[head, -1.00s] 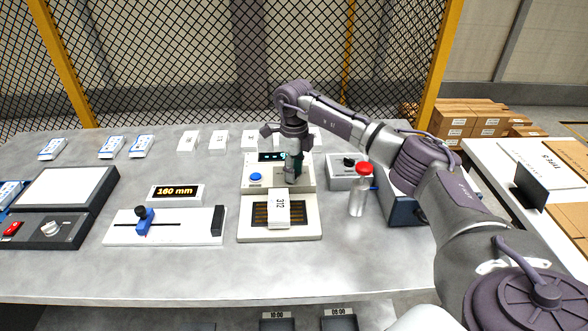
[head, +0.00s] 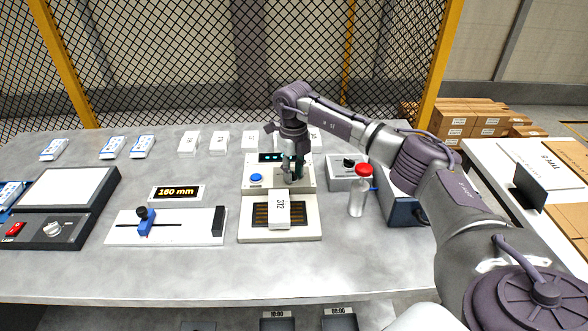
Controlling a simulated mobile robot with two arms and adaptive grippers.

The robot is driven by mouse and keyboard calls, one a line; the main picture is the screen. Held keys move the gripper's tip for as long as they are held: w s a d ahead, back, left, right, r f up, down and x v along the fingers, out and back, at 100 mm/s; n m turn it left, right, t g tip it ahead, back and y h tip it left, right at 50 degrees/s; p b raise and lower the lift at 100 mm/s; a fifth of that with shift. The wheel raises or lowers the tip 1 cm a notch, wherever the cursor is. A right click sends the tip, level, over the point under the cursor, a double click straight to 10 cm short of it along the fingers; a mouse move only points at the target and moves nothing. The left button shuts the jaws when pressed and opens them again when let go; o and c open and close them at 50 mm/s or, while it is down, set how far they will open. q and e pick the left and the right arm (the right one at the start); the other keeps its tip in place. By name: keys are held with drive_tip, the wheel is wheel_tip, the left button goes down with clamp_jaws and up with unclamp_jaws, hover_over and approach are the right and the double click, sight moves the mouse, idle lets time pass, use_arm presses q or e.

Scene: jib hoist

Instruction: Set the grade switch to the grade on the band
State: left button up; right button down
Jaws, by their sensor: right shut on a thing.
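A white machine (head: 262,188) stands at mid-table with a blue button (head: 256,178) on its left and a dark display (head: 267,157) with small green marks above. My right gripper (head: 292,178) points down at the right half of its panel. It is shut on a small part there, probably the grade switch, which the fingers hide. A white block or pack (head: 279,209) marked 312 lies on the machine's slotted front bed. I cannot make out a grade on a band. My left gripper is not in view.
A slider unit (head: 180,226), a 160 mm display (head: 176,193) and a panel with a knob (head: 52,229) are on the left. White packs line the back.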

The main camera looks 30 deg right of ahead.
drive_tip(key=m, duration=0.3)
drive_tip(key=shift+a+r+m+p, duration=0.1)
drive_tip(key=shift+m+p, duration=0.2)
drive_tip(key=shift+p, duration=0.05)
drive_tip(key=shift+w+a+m+p, duration=0.1)
drive_tip(key=shift+m+p, duration=0.25)
drive_tip(key=shift+m, duration=1.45)
drive_tip(key=c, duration=0.9)
unclamp_jaws()
drive_tip(key=shift+r, duration=0.2)
wheel_tip(320, 180, up, 12)
drive_tip(key=shift+f, duration=0.25)
